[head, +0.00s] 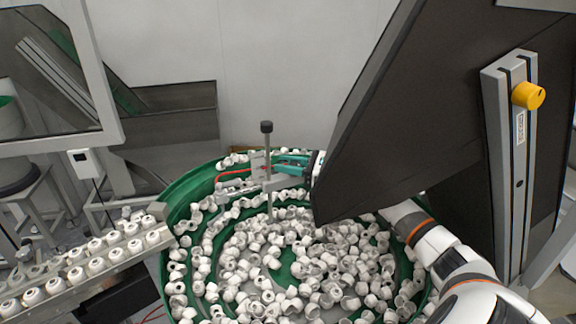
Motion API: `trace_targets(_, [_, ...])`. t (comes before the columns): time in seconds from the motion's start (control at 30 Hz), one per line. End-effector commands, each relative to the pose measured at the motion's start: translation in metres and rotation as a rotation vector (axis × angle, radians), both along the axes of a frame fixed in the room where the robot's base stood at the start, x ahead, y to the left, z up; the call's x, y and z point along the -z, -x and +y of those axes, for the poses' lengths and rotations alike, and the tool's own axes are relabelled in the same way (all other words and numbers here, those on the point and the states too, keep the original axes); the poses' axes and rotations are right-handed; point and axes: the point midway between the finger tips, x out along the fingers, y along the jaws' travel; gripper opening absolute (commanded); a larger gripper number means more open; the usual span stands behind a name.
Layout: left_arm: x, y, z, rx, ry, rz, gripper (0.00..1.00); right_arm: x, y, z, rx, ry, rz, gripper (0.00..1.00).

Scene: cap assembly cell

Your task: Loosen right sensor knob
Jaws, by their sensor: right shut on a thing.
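A sensor bracket (258,166) sits on a vertical metal rod with a black cap (266,127), over the rim of a green bowl. My right arm comes in from the lower right, passes behind a dark panel and shows again at the bracket. My right gripper (283,165), with teal fingers, is shut at the right side of the bracket, on the right sensor knob. The knob is very small here and mostly hidden between the fingers. My left gripper is not in view.
The green bowl (178,190) holds many white caps. A dark tilted panel (400,110) hides part of my right arm. A grey post with a yellow knob (527,95) stands at right. A rail with white caps (96,266) runs at lower left.

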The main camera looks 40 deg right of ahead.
Motion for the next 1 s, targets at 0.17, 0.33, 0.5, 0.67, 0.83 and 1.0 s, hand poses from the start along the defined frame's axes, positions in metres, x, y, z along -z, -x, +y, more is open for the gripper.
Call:
trace_targets(0.17, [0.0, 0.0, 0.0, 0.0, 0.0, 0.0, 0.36, 0.0, 0.0, 0.0, 0.001, -0.001, -0.001, 0.48])
trace_targets(0.33, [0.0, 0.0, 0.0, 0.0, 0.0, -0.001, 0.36, 0.0, 0.0, 0.0, 0.001, -0.001, -0.001, 0.55])
trace_targets(0.5, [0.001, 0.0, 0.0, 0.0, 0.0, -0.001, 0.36, 0.0, 0.001, -0.001, 0.001, 0.0, 0.0, 0.55])
trace_targets(0.67, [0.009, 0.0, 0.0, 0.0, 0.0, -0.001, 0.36, 0.004, 0.013, -0.008, 0.001, 0.0, 0.001, 0.55])
trace_targets(0.83, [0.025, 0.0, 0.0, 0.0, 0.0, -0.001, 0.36, 0.007, 0.04, -0.027, 0.002, 0.001, 0.004, 0.55])
trace_targets(1.0, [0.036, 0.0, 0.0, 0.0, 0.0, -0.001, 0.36, 0.005, 0.069, -0.045, 0.002, 0.0, 0.002, 0.55])
